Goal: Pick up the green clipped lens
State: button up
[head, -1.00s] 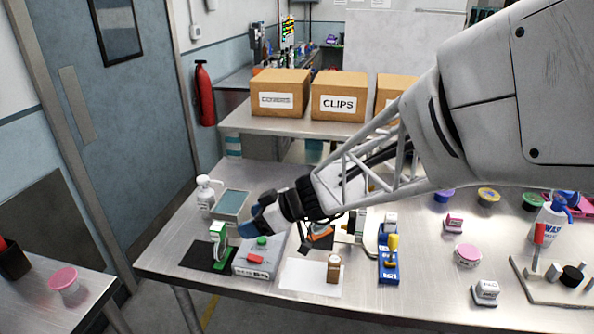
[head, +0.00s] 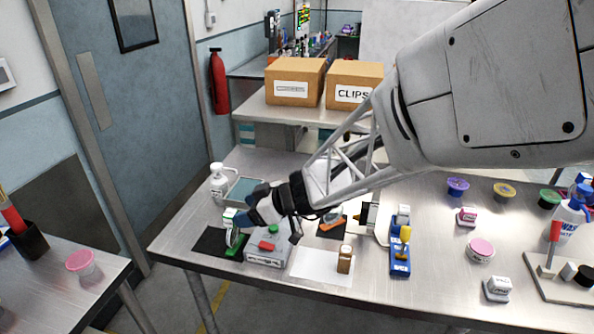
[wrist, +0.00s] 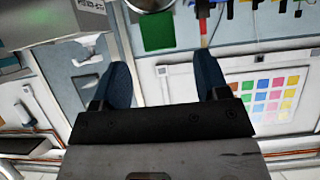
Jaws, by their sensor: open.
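The green clipped lens (head: 233,240) stands upright on the black mat (head: 208,241) at the left of the steel table in the head view. It shows a pale ring and a green base. My gripper (head: 240,220), with blue fingers, is at the lens's upper right and overlaps its top in the picture. I cannot tell if they touch. In the wrist view my gripper (wrist: 165,80) is open, with two dark blue fingers apart. I cannot make out the lens between them there.
A grey box with red and green buttons (head: 266,257) stands just right of the lens. A white bottle (head: 219,187) and grey tray (head: 244,190) are behind. A white sheet (head: 315,266) with a small brown-and-white item (head: 345,260) lies further right.

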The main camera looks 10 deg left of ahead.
aim_at(230, 213)
jog(key=shift+a+f, duration=0.1)
jog(key=shift+a, duration=0.15)
jog(key=shift+x, duration=2.6)
jog(key=c, duration=1.2)
